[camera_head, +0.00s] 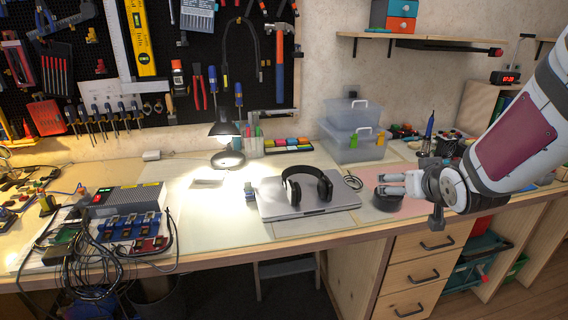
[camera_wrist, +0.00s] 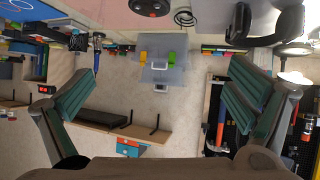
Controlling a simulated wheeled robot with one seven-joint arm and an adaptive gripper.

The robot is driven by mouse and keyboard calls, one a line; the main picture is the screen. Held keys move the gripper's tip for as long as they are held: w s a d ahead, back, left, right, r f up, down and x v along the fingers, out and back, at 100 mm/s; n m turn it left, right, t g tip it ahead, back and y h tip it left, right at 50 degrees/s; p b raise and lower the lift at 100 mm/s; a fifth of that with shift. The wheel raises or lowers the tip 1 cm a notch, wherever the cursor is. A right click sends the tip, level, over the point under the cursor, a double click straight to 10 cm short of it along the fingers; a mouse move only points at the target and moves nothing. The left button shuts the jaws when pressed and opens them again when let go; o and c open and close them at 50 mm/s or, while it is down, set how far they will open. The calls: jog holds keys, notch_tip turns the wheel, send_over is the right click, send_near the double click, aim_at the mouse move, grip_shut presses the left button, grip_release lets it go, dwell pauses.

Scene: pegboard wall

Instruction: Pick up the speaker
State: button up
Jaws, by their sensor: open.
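The speaker seems to be the small dark round object (camera_head: 388,201) on the pinkish mat near the bench's front edge, right of the laptop. It is partly hidden by my gripper (camera_head: 392,183), which reaches in from the right just above it; I cannot tell if they touch. In the wrist view, which looks upside down, the dark round object (camera_wrist: 150,6) is cut off at the top edge. My gripper (camera_wrist: 165,75) shows there with its two green-padded fingers wide apart and nothing between them.
Black headphones (camera_head: 306,187) lie on a closed grey laptop (camera_head: 270,208) to the left. A cable coil (camera_head: 352,182) lies between. Clear stacked bins (camera_head: 352,143) stand behind, and a lit lamp (camera_head: 226,140) farther left. Drawers (camera_head: 425,245) are below the bench.

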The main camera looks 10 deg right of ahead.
aim_at(392, 198)
jog(key=w+d+f+t+b, duration=0.2)
jog(key=d+f+b, duration=0.15)
jog(key=f, duration=0.35)
jog(key=w+d+f+t+b, duration=0.2)
jog(key=w+d+f+b, duration=0.15)
jog(key=f, duration=0.35)
jog(key=shift+y, duration=0.5)
jog(key=x, duration=0.2)
jog(key=b+x, duration=0.1)
jog(key=x, duration=0.3)
jog(key=shift+w+a, duration=0.25)
jog(key=shift+a, duration=0.05)
jog(key=shift+r+b+x, duration=0.1)
jog(key=shift+b+x, duration=0.4)
jog(key=shift+x, duration=1.15)
jog(key=shift+r+b+x, duration=0.15)
jog(key=shift+b+x, duration=0.3)
jog(key=shift+x, duration=1.2)
jog(key=shift+d, duration=0.15)
jog(key=shift+c, duration=0.4)
jog(key=c, duration=1.4)
jog(key=shift+r, duration=0.1)
jog(key=shift+c, duration=0.2)
